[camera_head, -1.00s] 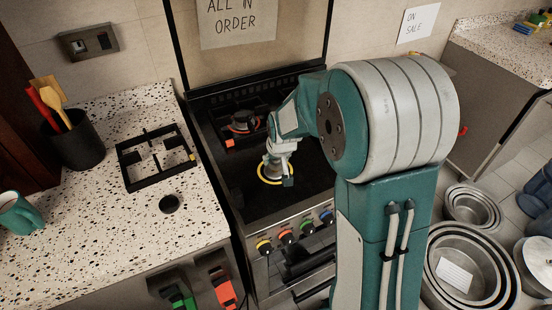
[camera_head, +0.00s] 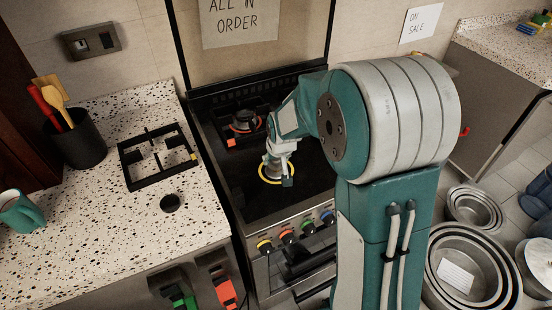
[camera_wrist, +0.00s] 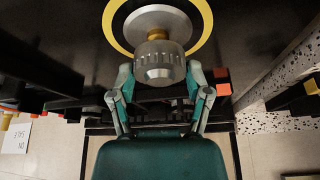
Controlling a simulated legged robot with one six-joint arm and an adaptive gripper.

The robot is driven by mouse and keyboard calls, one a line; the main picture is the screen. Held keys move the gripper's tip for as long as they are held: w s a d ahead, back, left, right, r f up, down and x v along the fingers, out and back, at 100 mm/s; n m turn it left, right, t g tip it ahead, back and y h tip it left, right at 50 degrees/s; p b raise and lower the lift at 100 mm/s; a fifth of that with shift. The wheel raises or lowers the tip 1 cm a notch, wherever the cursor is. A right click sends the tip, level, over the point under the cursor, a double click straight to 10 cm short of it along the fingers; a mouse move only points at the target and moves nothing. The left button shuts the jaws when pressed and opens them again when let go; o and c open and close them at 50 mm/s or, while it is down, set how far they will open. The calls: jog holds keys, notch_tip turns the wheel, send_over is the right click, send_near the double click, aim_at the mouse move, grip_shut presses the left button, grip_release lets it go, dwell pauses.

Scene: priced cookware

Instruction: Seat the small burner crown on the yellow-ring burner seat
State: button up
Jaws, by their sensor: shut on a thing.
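The yellow-ring burner seat (camera_head: 264,178) is on the front of the black stove top. In the wrist view its yellow ring (camera_wrist: 117,38) surrounds a pale disc (camera_wrist: 178,17) with a brass-coloured piece at its middle. My gripper (camera_head: 278,172) points down over this ring. In the wrist view my gripper (camera_wrist: 160,92) is shut on the small burner crown (camera_wrist: 158,62), a grey ribbed round piece. The crown lines up with the brass piece and the disc's middle. I cannot tell whether it touches the seat. In the head view my gripper mostly hides the crown.
A burner with a red ring (camera_head: 246,122) stands behind, at the back left of the stove. Coloured knobs (camera_head: 287,236) line the stove front. A black grate (camera_head: 135,181) and a small black round piece (camera_head: 170,203) are on the speckled counter (camera_head: 95,235) at left.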

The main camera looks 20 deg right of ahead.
jog(key=shift+f, duration=0.15)
jog(key=shift+f, duration=0.65)
jog(key=shift+f, duration=0.3)
dwell(1.1)
jog(key=o, duration=1.2)
jog(key=v, duration=1.1)
jog(key=shift+s+r, duration=0.15)
jog(key=shift+r, duration=0.25)
